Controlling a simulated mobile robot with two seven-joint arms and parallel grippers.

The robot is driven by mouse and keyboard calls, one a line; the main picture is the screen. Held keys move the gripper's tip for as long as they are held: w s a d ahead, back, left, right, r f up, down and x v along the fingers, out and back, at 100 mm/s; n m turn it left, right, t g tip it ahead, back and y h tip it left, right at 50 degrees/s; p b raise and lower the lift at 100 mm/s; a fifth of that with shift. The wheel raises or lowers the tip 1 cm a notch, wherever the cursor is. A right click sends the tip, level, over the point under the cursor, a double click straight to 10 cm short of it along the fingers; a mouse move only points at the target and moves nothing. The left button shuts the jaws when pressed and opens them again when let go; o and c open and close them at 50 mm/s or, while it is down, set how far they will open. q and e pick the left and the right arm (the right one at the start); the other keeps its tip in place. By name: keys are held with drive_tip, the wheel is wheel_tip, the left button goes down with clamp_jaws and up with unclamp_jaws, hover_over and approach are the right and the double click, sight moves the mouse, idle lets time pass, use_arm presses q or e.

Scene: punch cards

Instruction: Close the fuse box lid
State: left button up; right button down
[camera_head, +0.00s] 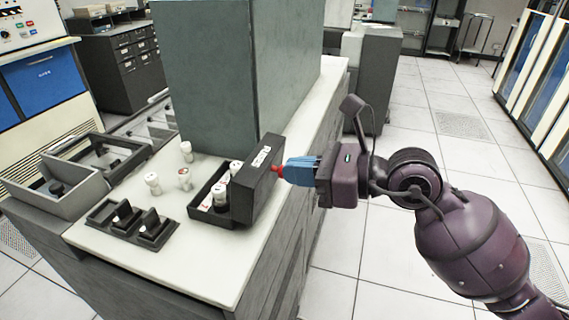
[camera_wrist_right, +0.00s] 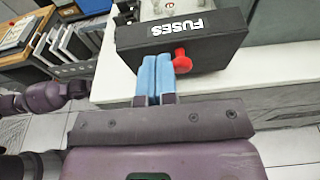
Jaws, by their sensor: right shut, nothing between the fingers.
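The fuse box (camera_head: 199,215) is a dark tray on the light countertop, with white fuses inside. Its dark lid (camera_head: 258,192) is open and stands raised on the tray's right side. A red knob (camera_head: 277,171) sticks out of the lid. My right gripper (camera_head: 287,167) has blue fingers, shut and empty, at the lid's outer side by the knob. In the right wrist view, the fingertips (camera_wrist_right: 157,58) lie over the edge of the lid (camera_wrist_right: 215,35), left of the red knob (camera_wrist_right: 181,61). I cannot tell whether they touch. My left gripper is not in view.
Loose white fuses (camera_head: 152,183) stand left of the box. A dark switch holder (camera_head: 127,224) and a grey open box (camera_head: 55,187) lie farther left. A tall grey cabinet (camera_head: 235,75) rises behind.

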drive_tip(key=shift+w+a+r, duration=0.1)
drive_tip(key=shift+w+a, duration=0.1)
drive_tip(key=shift+a, duration=0.35)
drive_tip(key=shift+w+a+r, duration=0.1)
drive_tip(key=shift+w+a, duration=0.05)
drive_tip(key=shift+a, duration=0.35)
